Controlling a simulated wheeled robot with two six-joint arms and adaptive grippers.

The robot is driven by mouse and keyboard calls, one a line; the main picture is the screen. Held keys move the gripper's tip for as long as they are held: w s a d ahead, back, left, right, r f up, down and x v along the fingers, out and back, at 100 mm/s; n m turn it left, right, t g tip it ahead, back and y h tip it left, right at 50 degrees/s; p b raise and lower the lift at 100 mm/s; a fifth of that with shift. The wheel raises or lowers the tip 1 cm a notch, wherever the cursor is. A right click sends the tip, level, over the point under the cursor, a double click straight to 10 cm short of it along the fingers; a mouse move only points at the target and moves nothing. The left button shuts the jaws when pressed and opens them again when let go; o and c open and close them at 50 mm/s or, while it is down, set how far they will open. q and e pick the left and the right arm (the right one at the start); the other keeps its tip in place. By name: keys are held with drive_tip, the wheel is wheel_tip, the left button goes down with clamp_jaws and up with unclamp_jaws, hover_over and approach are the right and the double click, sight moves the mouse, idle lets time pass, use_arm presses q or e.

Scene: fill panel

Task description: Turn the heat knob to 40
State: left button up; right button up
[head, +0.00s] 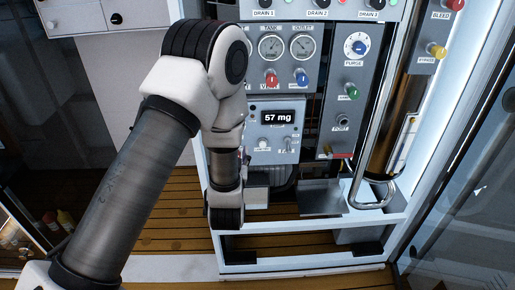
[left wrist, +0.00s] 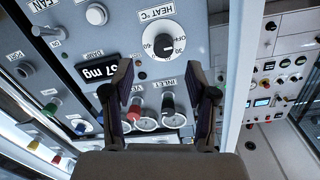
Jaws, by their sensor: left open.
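The heat knob (left wrist: 164,44) shows in the left wrist view as a black knob on a white dial, under the label HEAT °C. The numbers 30 and 40 and the word OFF are around it; I cannot tell surely where its pointer stands. My left gripper (left wrist: 162,88) is open and empty, with its fingers apart, below the knob in that view. It appears clear of the knob. In the head view my left arm covers the knob and the gripper's fingertips cannot be made out. My right gripper is in neither view.
A purge dial (head: 357,46) is on the right, by a metal pipe (head: 380,120). A white frame borders the panel.

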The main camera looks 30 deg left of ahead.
use_arm(q)
drive_tip(key=x, duration=0.8)
drive_tip(key=shift+w+a+r+t+b, duration=0.2)
drive_tip(key=shift+a+r+t+b, duration=0.15)
drive_tip(key=shift+r, duration=0.25)
drive_tip(key=shift+d, duration=0.1)
clamp_jaws()
